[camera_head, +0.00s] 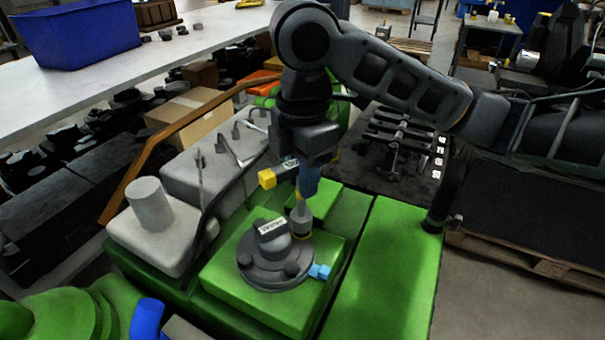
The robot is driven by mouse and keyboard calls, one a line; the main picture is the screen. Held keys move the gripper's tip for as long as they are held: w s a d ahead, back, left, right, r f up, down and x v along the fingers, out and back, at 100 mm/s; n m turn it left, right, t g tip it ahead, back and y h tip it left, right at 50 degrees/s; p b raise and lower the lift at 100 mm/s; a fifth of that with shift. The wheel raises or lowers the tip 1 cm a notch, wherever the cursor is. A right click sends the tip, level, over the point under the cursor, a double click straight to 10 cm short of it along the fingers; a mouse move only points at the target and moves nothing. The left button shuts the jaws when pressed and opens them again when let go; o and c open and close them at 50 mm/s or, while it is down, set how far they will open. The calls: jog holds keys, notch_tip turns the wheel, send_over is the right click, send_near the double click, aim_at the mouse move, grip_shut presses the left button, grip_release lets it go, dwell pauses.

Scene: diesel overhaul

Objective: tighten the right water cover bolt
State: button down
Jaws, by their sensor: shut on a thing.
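The water cover (262,270) is a dark grey round flange with a raised, labelled neck, on a bright green block. My gripper (306,158) points down above its far right side, shut on a blue tool (308,182) with a yellow end sticking out to the left. The tool's grey socket (301,219) stands upright, its lower end at the far right rim of the cover. The right bolt is hidden under or behind the socket; I cannot tell whether the socket is seated on it. A bolt head (292,269) shows on the near side of the flange.
A light blue fitting (320,271) sticks out at the cover's right. Grey engine covers (215,170) with thin pipes and an orange-brown rail (150,160) stand to the left. A flat green surface (385,260) on the right is clear. A blue bin (80,35) stands on the back-left bench.

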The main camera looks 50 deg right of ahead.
jog(key=shift+f+b, duration=0.5)
jog(key=shift+f, duration=0.25)
jog(key=shift+r+m+p, duration=0.3)
jog(key=shift+m+p, duration=0.3)
jog(key=shift+p, duration=0.15)
jog(key=shift+r+m+p, duration=0.1)
jog(key=shift+m+p, duration=0.55)
jog(key=shift+m, duration=0.05)
jog(key=m+p, duration=0.3)
jog(key=m, duration=0.1)
jog(key=shift+m+p, duration=0.3)
jog(key=m+p, duration=0.5)
jog(key=m, duration=0.1)
jog(key=shift+a, duration=0.1)
jog(key=shift+f+m+p, duration=0.2)
jog(key=shift+m+p, duration=0.2)
jog(key=shift+m, duration=0.6)
jog(key=shift+f+m, duration=0.25)
jog(key=shift+m, duration=0.95)
jog(key=m, duration=1.5)
jog(key=shift+m, duration=0.3)
